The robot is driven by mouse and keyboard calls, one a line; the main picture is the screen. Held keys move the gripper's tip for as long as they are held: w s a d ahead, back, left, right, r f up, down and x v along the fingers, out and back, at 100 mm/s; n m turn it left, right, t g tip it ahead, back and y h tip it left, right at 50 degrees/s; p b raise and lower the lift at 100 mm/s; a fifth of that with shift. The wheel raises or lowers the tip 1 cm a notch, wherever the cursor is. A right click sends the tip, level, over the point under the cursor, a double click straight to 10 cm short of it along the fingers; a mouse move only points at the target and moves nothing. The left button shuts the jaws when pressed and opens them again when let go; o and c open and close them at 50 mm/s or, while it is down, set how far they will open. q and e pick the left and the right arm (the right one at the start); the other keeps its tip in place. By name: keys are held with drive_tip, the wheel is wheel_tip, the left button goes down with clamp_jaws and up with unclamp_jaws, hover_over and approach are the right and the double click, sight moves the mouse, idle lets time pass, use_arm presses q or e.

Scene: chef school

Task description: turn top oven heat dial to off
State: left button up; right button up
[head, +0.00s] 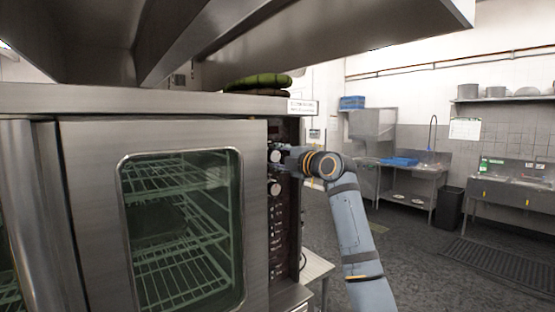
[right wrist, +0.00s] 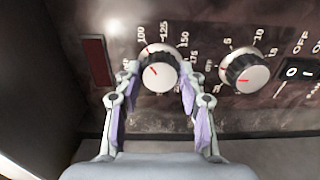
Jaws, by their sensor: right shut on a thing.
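The top heat dial (right wrist: 160,78) has a pale face, a short red mark and a temperature scale with 100, 125 and 150 around it. Its red mark sits left of centre in the right wrist view. It is on the dark control panel of the steel oven (head: 90,170). My right gripper (right wrist: 160,66) has a finger on each side of the dial and is shut on it. In the head view the right gripper (head: 281,156) is at the upper part of the panel, partly covering the dial (head: 273,156). My left gripper is not in view.
A second dial (right wrist: 250,75) with a 5, 10, 15 scale is beside the heat dial, with a black rocker switch (right wrist: 297,70) farther right. A steel hood (head: 330,35) hangs above the oven. Open floor (head: 420,260) lies right of my arm, before the sinks.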

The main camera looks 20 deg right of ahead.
drive_tip(key=n, duration=0.5)
drive_tip(key=shift+f+n, duration=0.1)
drive_tip(key=shift+n, duration=0.2)
drive_tip(key=n, duration=0.5)
drive_tip(key=shift+f+b, duration=0.1)
drive_tip(key=shift+b, duration=0.2)
drive_tip(key=shift+f+n, duration=0.1)
drive_tip(key=shift+n, duration=0.3)
drive_tip(key=o, duration=1.2)
drive_tip(key=shift+c, duration=0.2)
drive_tip(key=shift+r, duration=0.2)
drive_tip(key=v, duration=1.2)
